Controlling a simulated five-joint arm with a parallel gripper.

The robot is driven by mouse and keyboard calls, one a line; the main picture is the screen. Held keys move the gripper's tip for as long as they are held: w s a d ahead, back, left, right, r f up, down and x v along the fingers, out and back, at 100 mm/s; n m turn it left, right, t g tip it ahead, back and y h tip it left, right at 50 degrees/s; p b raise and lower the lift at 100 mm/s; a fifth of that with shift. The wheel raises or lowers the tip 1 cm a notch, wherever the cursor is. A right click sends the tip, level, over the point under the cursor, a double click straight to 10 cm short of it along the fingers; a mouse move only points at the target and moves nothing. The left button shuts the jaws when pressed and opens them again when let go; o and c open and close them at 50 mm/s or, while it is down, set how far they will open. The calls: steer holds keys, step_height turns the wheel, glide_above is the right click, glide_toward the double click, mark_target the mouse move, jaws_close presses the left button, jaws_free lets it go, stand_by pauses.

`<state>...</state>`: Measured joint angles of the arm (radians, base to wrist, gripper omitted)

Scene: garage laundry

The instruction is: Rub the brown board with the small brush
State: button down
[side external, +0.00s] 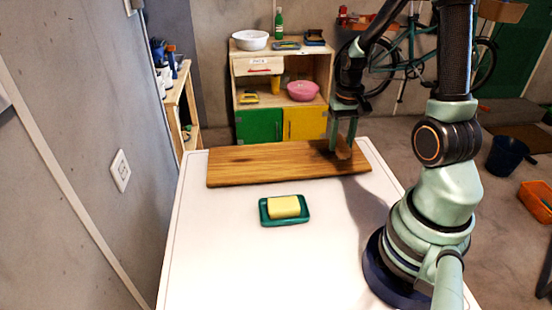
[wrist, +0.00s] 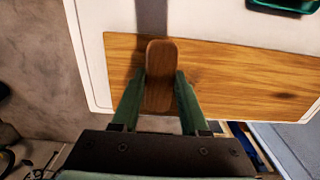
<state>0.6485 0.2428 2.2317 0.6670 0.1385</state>
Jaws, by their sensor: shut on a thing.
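The brown board (side external: 265,162) lies flat along the far side of the white table; it also shows in the wrist view (wrist: 235,75). My gripper (side external: 342,146) is over the right end of the board. In the wrist view my gripper (wrist: 161,85) is shut on the small brush (wrist: 160,62), whose brown wooden top lies between the two green fingers. In the side view the brush (side external: 344,153) is a small dark shape at the fingertips, low at the board's surface. Its bristles are hidden, so I cannot tell whether they touch the board.
A yellow sponge (side external: 284,207) sits in a green dish (side external: 263,213) on the table in front of the board. The white table (side external: 225,250) is otherwise clear. A shelf unit (side external: 283,85) with bowls stands behind the table, and a wall runs along the left.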

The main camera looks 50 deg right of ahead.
step_height(320, 180, down, 3)
steer(key=shift+r, duration=0.15)
steer(key=shift+w+d+f, duration=0.15)
steer(key=shift+f, duration=0.05)
steer(key=shift+w+d+f, duration=0.15)
steer(key=shift+w+d, duration=2.55)
steer(key=shift+w+a, duration=0.5)
steer(key=shift+a, duration=0.05)
steer(key=shift+s+a, duration=2.85)
steer(key=shift+a, duration=0.1)
steer(key=shift+w+a, duration=0.5)
steer(key=shift+w, duration=0.15)
steer(key=shift+w+d, duration=2.65)
steer(key=shift+d, duration=0.2)
steer(key=shift+w, duration=0.3)
steer(key=shift+w+a, duration=0.25)
steer(key=shift+a, duration=0.4)
steer(key=shift+s+a, duration=2.65)
steer(key=shift+s, duration=0.1)
step_height(320, 180, up, 8)
